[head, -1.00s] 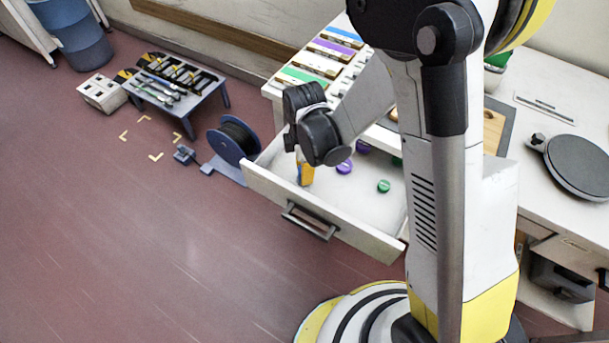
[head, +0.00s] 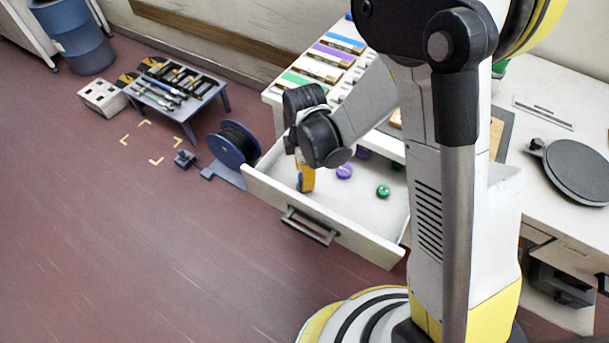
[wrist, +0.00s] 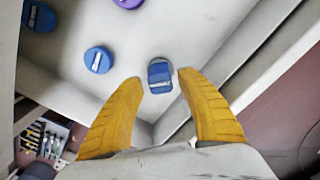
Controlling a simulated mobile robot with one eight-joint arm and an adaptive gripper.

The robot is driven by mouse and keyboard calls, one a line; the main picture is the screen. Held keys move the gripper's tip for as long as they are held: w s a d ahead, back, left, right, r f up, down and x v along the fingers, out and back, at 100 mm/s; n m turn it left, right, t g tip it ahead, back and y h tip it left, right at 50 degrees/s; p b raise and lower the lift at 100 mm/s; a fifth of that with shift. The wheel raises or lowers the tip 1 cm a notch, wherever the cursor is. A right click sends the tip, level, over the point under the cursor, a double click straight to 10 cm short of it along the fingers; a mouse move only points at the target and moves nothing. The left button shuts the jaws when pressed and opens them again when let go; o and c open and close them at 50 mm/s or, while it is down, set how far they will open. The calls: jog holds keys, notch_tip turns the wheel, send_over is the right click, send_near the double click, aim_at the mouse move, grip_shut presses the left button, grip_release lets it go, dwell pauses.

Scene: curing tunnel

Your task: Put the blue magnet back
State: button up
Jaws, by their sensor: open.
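My gripper (head: 305,180) points down into the open drawer (head: 270,190), near its left front corner. In the wrist view, its two yellow fingers (wrist: 160,77) are apart. A blue magnet (wrist: 160,88) with a pale bar on top lies between the fingertips, with a gap visible on each side. Two more blue magnets, one to the left (wrist: 98,60) and one at the upper left (wrist: 38,16), lie on the drawer floor. In the head view, my arm hides much of that corner, and only a small bluish patch shows at the fingertips.
Purple (head: 344,171) and green (head: 383,191) magnets lie in the drawer. Colour-marked strips (head: 322,53) lie on the worktop above. A cable reel (head: 232,145) and a low tool rack (head: 180,92) stand left of the drawer. The drawer walls are close around my fingers.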

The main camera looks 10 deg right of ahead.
jog(key=s+d+r+m+t+p, duration=0.2)
jog(key=d+r+m, duration=0.15)
jog(key=r, duration=0.75)
jog(key=s+d+r+m+t+p, duration=0.1)
jog(key=d+r+m+p, duration=0.2)
jog(key=r, duration=0.8)
jog(key=s+d+r+m+t, duration=0.4)
jog(key=s+d+r+m, duration=0.2)
jog(key=m, duration=0.7)
jog(key=shift+s+d+r+b, duration=0.25)
jog(key=shift+s+d+b, duration=0.25)
jog(key=shift+s, duration=0.4)
